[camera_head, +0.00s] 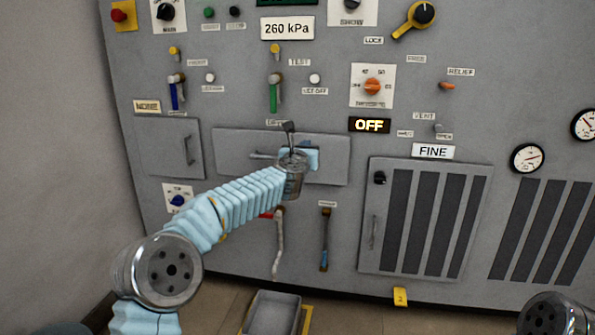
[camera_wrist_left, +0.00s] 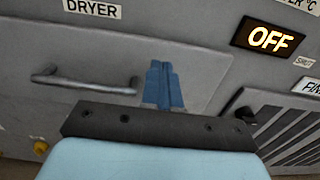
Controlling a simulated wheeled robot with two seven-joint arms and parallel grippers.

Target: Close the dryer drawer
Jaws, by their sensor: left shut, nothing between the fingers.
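The dryer drawer (camera_head: 235,152) is a wide grey front in the middle of the machine panel. It looks about flush with the panel; I cannot tell whether a small gap is left. In the left wrist view the drawer front (camera_wrist_left: 205,75) fills the middle, with its bar handle (camera_wrist_left: 85,84) on the left and the DRYER label (camera_wrist_left: 92,8) above. My left gripper (camera_head: 303,151) is in front of the drawer, right of the handle. Its blue fingers (camera_wrist_left: 162,84) are together and empty, pointing at the drawer front; contact is unclear. My right gripper is out of view.
A small door (camera_head: 165,145) is left of the drawer and a slatted door (camera_head: 370,205) is at lower right. Two hanging levers (camera_head: 325,240) are below. A grey bin (camera_head: 272,312) stands on the floor. Knobs and switches cover the panel above.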

